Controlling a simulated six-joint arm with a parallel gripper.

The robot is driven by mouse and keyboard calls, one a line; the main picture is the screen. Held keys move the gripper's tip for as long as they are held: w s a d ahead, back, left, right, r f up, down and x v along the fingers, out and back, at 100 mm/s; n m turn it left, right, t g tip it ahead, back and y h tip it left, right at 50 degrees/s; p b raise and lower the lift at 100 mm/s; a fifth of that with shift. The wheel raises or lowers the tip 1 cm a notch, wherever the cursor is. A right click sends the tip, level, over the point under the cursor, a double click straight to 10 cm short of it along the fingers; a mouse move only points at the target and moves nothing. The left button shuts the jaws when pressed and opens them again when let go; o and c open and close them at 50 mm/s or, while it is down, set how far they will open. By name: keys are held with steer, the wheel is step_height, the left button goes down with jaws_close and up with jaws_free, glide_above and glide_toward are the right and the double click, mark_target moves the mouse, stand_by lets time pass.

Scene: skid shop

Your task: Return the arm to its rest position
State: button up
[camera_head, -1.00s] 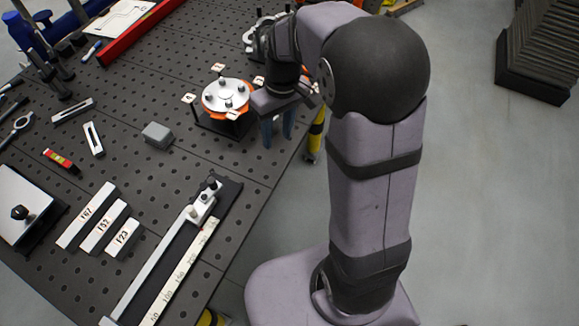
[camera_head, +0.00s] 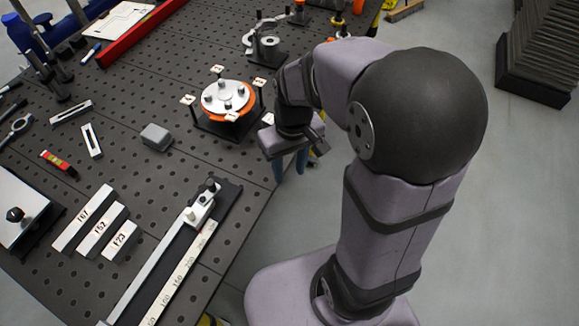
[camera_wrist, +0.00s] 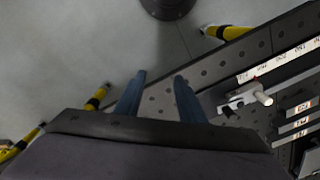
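My gripper (camera_head: 290,168) hangs just off the right edge of the perforated table (camera_head: 262,190) in the head view, with its fingers pointing down. In the wrist view its two blue fingers (camera_wrist: 160,98) stand apart with nothing between them. Past the fingers the wrist view shows the table edge and the grey floor. The arm is bent, with its elbow up and to the right of the table.
An orange-rimmed round fixture (camera_head: 228,100) with small tags stands left of my gripper. A slide with a ruler (camera_head: 180,265) lies nearer, and a grey block (camera_head: 156,137) sits farther left. Yellow-black legs (camera_wrist: 98,97) show below the table.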

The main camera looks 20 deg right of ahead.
steer(key=s+f+m, duration=0.1)
steer(key=s+f, duration=0.1)
steer(key=s, duration=0.5)
steer(key=shift+s+d+f+m, duration=0.15)
steer(key=shift+s+m, duration=0.15)
steer(key=shift+s, duration=0.1)
